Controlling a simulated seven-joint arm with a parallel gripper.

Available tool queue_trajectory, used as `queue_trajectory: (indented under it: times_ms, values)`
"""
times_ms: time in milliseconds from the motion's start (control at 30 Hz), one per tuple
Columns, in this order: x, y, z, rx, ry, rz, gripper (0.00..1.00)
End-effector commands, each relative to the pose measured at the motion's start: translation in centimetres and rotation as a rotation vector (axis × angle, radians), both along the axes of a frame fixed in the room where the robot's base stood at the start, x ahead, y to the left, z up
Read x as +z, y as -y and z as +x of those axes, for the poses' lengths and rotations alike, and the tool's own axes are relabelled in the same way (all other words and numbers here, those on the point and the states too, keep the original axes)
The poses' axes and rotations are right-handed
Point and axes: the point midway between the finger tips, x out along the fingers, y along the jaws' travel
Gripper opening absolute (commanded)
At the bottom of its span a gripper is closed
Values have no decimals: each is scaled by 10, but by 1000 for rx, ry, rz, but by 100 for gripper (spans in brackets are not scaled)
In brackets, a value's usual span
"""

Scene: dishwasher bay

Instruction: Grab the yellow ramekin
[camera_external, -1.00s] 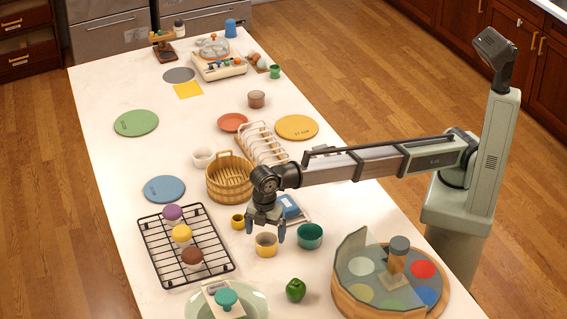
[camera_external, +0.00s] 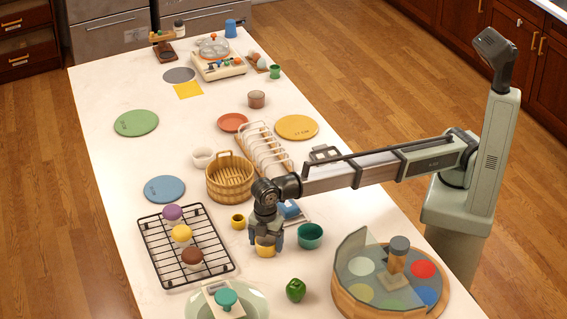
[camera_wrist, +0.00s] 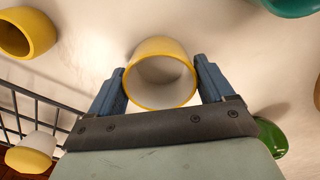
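The yellow ramekin (camera_external: 265,251), with a bright yellow rim, stands upright on the white counter. In the wrist view the ramekin (camera_wrist: 160,48) lies between the two blue-grey fingers of my gripper (camera_wrist: 160,80). In the external view my gripper (camera_external: 266,240) is down over it and hides its upper part. The fingers are wide apart, one on each side, very close to its wall; I cannot tell whether they touch it. A smaller all-yellow cup (camera_external: 238,221) stands apart to the upper left, also in the wrist view (camera_wrist: 28,32).
A teal bowl (camera_external: 310,236) is close on the right. A green pepper (camera_external: 295,290) lies in front. A black rack (camera_external: 158,252) with cupcake-like items is at left. A wooden basket (camera_external: 229,188) and a blue item (camera_external: 290,209) are behind.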

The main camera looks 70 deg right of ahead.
Motion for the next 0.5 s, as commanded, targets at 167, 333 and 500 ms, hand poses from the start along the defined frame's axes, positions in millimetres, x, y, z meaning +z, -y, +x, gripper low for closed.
queue_trajectory:
  times_ms: [167, 333, 500]
  values:
    - [0, 0, 0, 0, 0, 0, 64]
    - [0, 0, 0, 0, 0, 0, 47]
    - [0, 0, 0, 0, 0, 0, 42]
